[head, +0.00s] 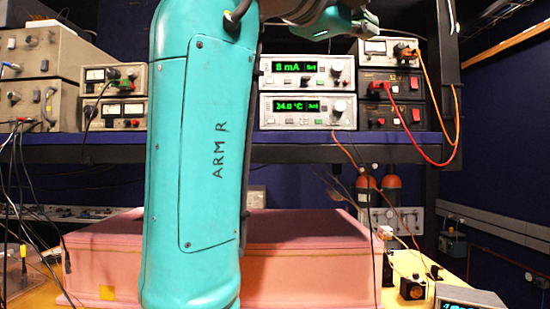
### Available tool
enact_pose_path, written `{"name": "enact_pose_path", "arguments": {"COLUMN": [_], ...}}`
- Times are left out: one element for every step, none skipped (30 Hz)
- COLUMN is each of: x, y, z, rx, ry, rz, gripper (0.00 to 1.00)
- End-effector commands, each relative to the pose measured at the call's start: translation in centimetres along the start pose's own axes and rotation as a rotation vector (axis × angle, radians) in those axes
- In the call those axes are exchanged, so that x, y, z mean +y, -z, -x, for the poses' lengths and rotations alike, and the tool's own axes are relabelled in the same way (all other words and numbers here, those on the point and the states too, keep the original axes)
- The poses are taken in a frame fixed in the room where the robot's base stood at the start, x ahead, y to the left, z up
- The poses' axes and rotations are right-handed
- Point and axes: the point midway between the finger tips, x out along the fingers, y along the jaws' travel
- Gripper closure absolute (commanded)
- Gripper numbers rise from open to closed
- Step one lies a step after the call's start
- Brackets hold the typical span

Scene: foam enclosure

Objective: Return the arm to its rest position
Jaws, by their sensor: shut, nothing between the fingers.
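My arm's large teal link (195,150), lettered "ARM R", stands upright left of centre in the head view and hides what is behind it. Another teal part of my arm (335,22) shows at the top, right of this link, in front of the upper edge of the instruments. I cannot make out my gripper's fingers in this view.
A pink foam enclosure (310,262) sits on the yellowish bench behind the arm. A shelf (300,148) above it carries instruments, including two with green displays (307,67). Red and orange cables hang at right, dark cables at left. Orange-topped bottles (391,186) stand behind.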

Motion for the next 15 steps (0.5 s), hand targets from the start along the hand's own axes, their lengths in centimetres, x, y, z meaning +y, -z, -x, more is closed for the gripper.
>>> {"name": "enact_pose_path", "arguments": {"x": [0.4, 0.7, 1.1, 1.4, 1.7, 2.2, 2.6, 3.0, 3.6, 4.1, 4.6, 5.4, 6.0, 6.7, 7.8], "y": [-0.4, -0.7, -1.1, -1.3, -1.6, -2.1, -2.4, -2.8, -3.2, -3.6, -4.1, -4.6, -5.1, -5.5, -6.3], "z": [0.0, -0.1, -0.2, -0.3, -0.4, -0.5, -0.6, -0.7, -0.9, -1.0, -1.1, -1.3, -1.4, -1.6, -1.8], "rx": [-0.003, -0.005, -0.008, -0.010, -0.013, -0.017, -0.019, -0.021, -0.025, -0.029, -0.033, -0.038, -0.041, -0.046, -0.054], "ry": [0.005, 0.009, 0.014, 0.017, 0.022, 0.029, 0.034, 0.039, 0.045, 0.051, 0.058, 0.066, 0.072, 0.080, 0.091], "rz": [0.013, 0.022, 0.037, 0.046, 0.056, 0.072, 0.084, 0.098, 0.118, 0.133, 0.148, 0.171, 0.190, 0.209, 0.238], "gripper": [1.00, 1.00, 1.00, 1.00, 1.00, 1.00, 1.00, 1.00, 1.00, 1.00, 1.00, 1.00, 1.00, 1.00, 1.00]}}
